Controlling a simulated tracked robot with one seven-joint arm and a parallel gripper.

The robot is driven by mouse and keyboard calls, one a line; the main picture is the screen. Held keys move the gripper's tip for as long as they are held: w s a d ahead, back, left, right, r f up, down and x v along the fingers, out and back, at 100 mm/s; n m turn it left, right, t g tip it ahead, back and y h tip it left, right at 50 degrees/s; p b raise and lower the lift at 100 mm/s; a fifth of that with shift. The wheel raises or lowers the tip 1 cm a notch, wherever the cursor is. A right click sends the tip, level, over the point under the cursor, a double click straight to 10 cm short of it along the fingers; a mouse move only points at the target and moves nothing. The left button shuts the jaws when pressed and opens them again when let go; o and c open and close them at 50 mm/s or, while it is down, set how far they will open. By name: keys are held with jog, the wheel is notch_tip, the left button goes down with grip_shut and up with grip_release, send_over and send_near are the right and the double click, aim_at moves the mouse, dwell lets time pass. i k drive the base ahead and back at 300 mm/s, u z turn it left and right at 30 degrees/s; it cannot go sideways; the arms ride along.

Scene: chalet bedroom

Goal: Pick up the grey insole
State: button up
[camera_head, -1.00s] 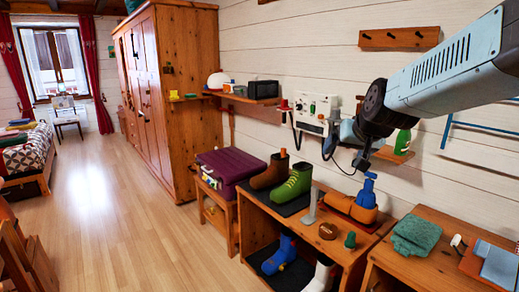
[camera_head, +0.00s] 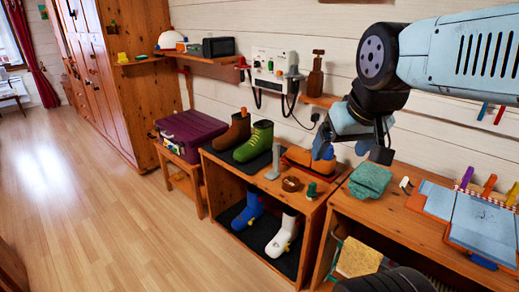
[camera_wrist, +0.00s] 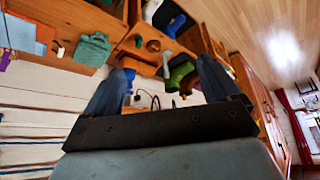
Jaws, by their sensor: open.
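A slim grey upright piece (camera_head: 275,160) stands on the bench top between the green boot and a brown round dish. It may be the grey insole, but I cannot tell for sure. It also shows in the wrist view (camera_wrist: 166,66), between my fingers in the picture but farther off. My gripper (camera_head: 350,152) is open and above the right part of the bench, to the right of the grey piece and apart from it. In the wrist view my gripper (camera_wrist: 162,88) shows both fingers spread with nothing held.
On the bench (camera_head: 225,167) are a brown boot (camera_head: 234,131), green boot (camera_head: 254,142), brown dish (camera_head: 291,184) and partly hidden orange shoe (camera_head: 300,157). A blue boot (camera_head: 248,212) and white boot (camera_head: 284,235) stand below. A teal cloth (camera_head: 370,180) lies right. The floor at left is clear.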

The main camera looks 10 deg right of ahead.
aim_at(271, 175)
jog(key=u, duration=1.2)
jog(key=i, duration=4.15)
jog(key=z, duration=0.45)
